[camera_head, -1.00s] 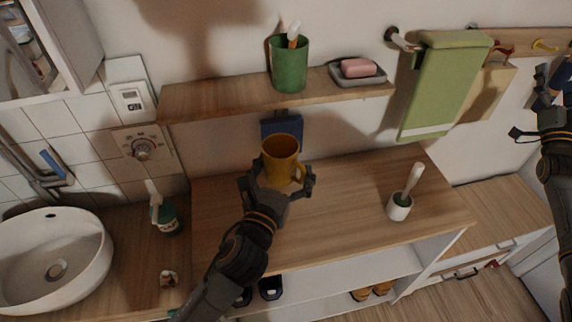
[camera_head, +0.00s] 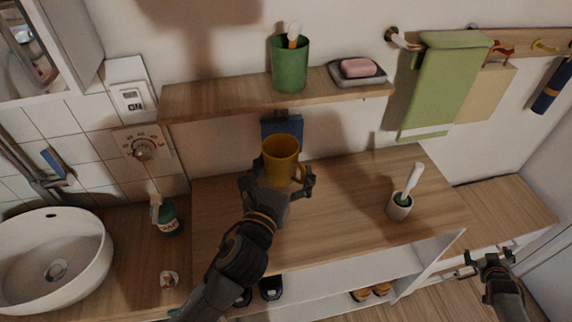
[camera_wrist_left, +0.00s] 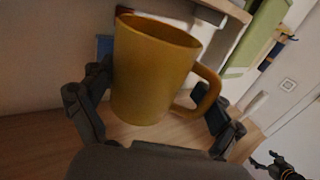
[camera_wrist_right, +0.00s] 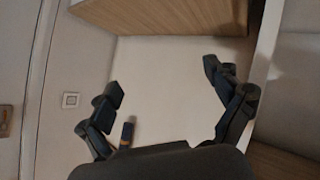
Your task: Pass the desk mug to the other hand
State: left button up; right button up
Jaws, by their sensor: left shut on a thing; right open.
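The yellow mug (camera_head: 281,158) is in my left gripper (camera_head: 280,182), which is shut on it over the wooden counter. In the left wrist view the mug (camera_wrist_left: 150,75) is upright to slightly tilted between the two fingers, its handle on the right side. My right gripper (camera_head: 491,262) is open and empty at the lower right of the head view, well apart from the mug. The right wrist view shows its fingers (camera_wrist_right: 170,105) spread with nothing between them.
A wooden shelf (camera_head: 220,98) with a green cup (camera_head: 290,66) and a soap dish (camera_head: 345,77) is above the mug. The counter's middle is clear.

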jog(key=s+a+f+n+g+y, duration=0.1)
jog(key=s+a+f+g, duration=0.2)
jog(key=s+a+f, duration=0.5)
jog(key=s+a+f+n+g+y, duration=0.15)
jog(key=s+a+f, duration=0.25)
jog(key=s+f, duration=0.6)
jog(key=s+a+f+g+y, duration=0.1)
jog(key=s+a+f+g, duration=0.1)
jog(key=s+a, duration=0.9)
jog(key=s+a+f+m+g+y, duration=0.1)
jog(key=s+a+f+g, duration=0.2)
jog(key=s+a, duration=0.9)
jog(key=s+f, duration=0.2)
jog(key=s, duration=0.2)
jog(key=shift+f, duration=0.3)
jog(key=shift+s+m+y, duration=0.1)
jog(key=shift+m+y, duration=0.15)
